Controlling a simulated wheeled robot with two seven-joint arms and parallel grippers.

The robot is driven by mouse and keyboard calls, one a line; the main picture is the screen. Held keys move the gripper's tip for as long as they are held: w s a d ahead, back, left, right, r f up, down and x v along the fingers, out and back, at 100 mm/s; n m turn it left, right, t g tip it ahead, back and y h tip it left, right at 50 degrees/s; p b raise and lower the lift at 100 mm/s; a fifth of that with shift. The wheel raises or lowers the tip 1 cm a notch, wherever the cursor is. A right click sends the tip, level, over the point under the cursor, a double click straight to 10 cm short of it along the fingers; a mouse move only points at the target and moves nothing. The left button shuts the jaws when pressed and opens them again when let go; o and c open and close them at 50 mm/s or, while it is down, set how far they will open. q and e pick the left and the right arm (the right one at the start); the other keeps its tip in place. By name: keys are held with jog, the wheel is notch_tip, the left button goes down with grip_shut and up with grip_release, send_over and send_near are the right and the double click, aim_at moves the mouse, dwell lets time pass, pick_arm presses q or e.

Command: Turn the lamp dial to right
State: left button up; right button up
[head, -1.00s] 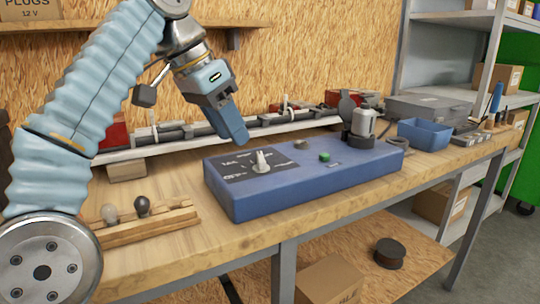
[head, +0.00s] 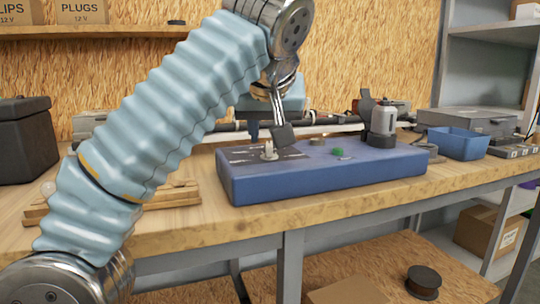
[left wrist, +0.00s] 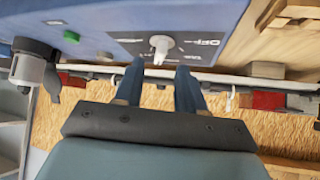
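The white lamp dial (head: 269,151) stands on the dark label panel (head: 245,155) at the left end of the blue box (head: 320,174). In the left wrist view the dial (left wrist: 161,44) shows as a round white base with a narrow pointer, with the letters "OFF" beside it. My left gripper (left wrist: 158,67) is open and empty there. Its two blue fingers are spread to either side of the dial's line, with their tips just short of it. My right gripper is not in view.
A green button (head: 338,152) and a grey lamp-like fixture (head: 381,124) are on the box's right part. A blue bin (head: 458,143) stands further right. A wooden rack (head: 175,196) lies to the left, partly behind my arm. A dark toolbox (head: 23,140) stands at far left.

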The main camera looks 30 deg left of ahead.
aim_at(269, 145)
pick_arm(q)
jog(key=b+x, duration=0.1)
jog(key=x, duration=0.3)
grip_shut()
